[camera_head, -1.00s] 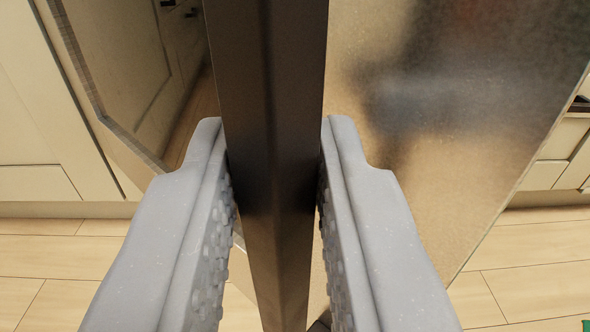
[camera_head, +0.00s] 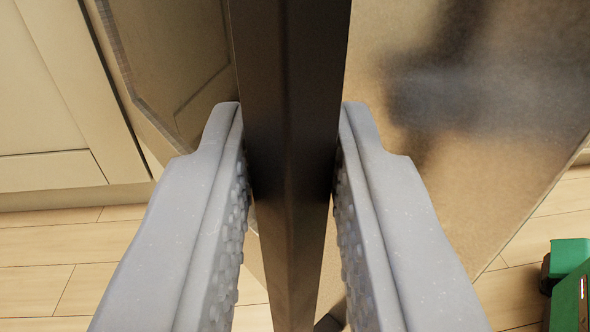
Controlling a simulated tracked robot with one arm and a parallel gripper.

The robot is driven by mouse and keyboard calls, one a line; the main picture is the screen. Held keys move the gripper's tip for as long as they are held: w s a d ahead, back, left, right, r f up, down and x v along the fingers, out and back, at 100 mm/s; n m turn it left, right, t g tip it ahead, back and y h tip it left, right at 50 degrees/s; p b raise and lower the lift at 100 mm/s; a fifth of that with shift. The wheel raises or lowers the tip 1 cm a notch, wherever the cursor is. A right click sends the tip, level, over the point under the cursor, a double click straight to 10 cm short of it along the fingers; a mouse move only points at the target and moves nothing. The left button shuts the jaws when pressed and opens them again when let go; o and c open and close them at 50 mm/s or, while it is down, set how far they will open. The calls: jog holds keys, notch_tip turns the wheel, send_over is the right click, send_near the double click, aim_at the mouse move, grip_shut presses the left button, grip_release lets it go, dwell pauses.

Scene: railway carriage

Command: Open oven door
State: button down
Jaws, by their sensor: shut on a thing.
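My gripper (camera_head: 291,185) has its two grey, ridged fingers on either side of a dark upright metal bar (camera_head: 290,65). It is shut on this bar, which looks like the edge or handle of the oven door. A brushed metal panel (camera_head: 455,150) with blurred dark reflections spreads to the right of the bar. A glossy framed surface (camera_head: 175,60) shows to the left of it. The fingers hide part of the bar's sides. The oven's inside cannot be made out.
Cream cabinet fronts (camera_head: 55,95) stand at the upper left. Light wood floor (camera_head: 65,255) lies below them and is bare at the lower left. More floor (camera_head: 530,225) shows at the right, beyond the metal panel's edge.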

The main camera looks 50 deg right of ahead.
jog(key=shift+w+a+r, duration=0.15)
jog(key=shift+w+a, duration=0.1)
jog(key=shift+w, duration=0.05)
jog(key=shift+w, duration=0.1)
dwell(0.3)
jog(key=c, duration=1.4)
grip_release()
jog(key=shift+c, duration=0.2)
jog(key=shift+a, duration=0.1)
jog(key=shift+p+v, duration=0.75)
jog(key=shift+v, duration=3.05)
